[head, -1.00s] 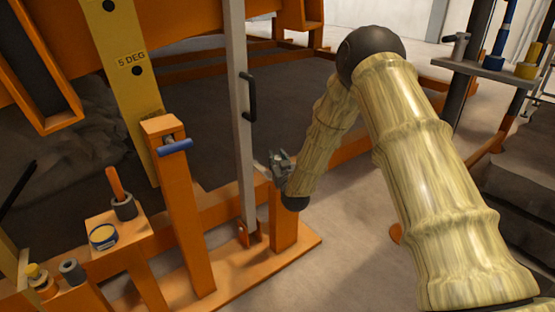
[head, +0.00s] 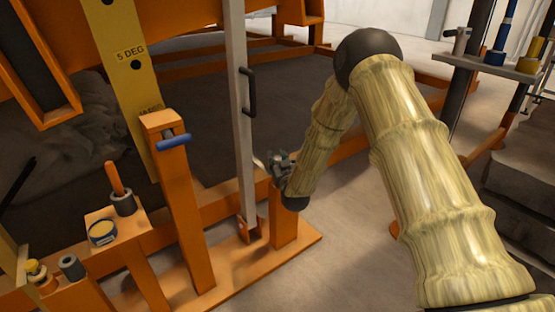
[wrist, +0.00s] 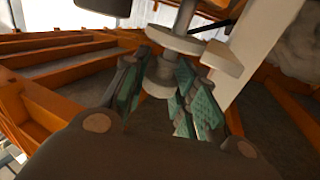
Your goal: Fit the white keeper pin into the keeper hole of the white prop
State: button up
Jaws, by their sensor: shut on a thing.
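The white prop (head: 238,120) is a tall pale bar with a black handle (head: 248,92), standing upright in an orange foot bracket. It also shows as a pale slanted bar in the wrist view (wrist: 262,45). My gripper (head: 279,160) is just right of the prop's lower part, above a short orange post. In the wrist view its teal-padded fingers (wrist: 160,95) are shut on a pale, flanged, round piece, the white keeper pin (wrist: 172,42). The pin lies close beside the prop. I cannot make out the keeper hole or whether the pin's tip touches it.
A short orange post (head: 284,215) stands right under my gripper. An orange post with a blue-handled pin (head: 173,141) and a yellow plate marked 5 DEG (head: 130,54) stand left of the prop. Orange frame rails (head: 350,145) run behind.

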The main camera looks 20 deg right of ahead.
jog(key=shift+f, duration=0.35)
jog(key=o, duration=1.1)
jog(key=s, duration=1.2)
jog(key=shift+a, duration=0.3)
